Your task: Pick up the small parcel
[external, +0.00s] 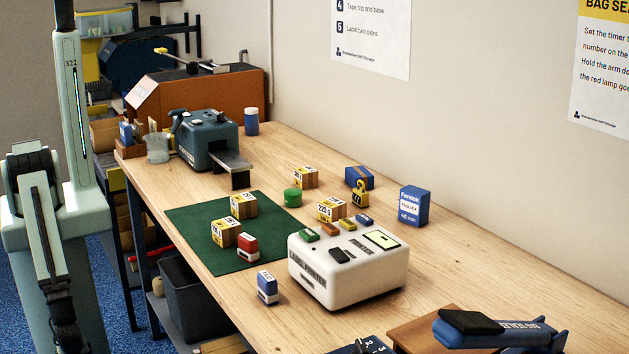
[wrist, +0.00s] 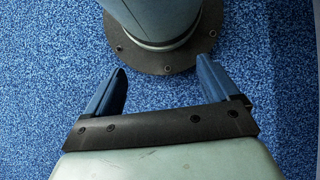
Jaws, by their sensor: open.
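Several small brown cartons with yellow-and-white labels stand on the bench in the external view: two on the green mat, at its right edge (external: 244,205) and front (external: 227,232), one behind the mat (external: 306,177) and one behind the white label printer (external: 331,209). I cannot tell which one is the small parcel. My gripper (wrist: 161,68) is open and empty in the wrist view, pointing down over blue carpet beside a round metal foot. No carton shows in that view. In the external view my arm hangs at the left, off the bench, and its fingers cannot be made out.
The green mat (external: 190,222) lies on the wooden bench. The white label printer (external: 348,275) stands right of it, with a blue box (external: 414,206) behind. A red-and-white stamp (external: 248,247), green tin (external: 292,197) and grey tape machine (external: 207,140) stand around the cartons.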

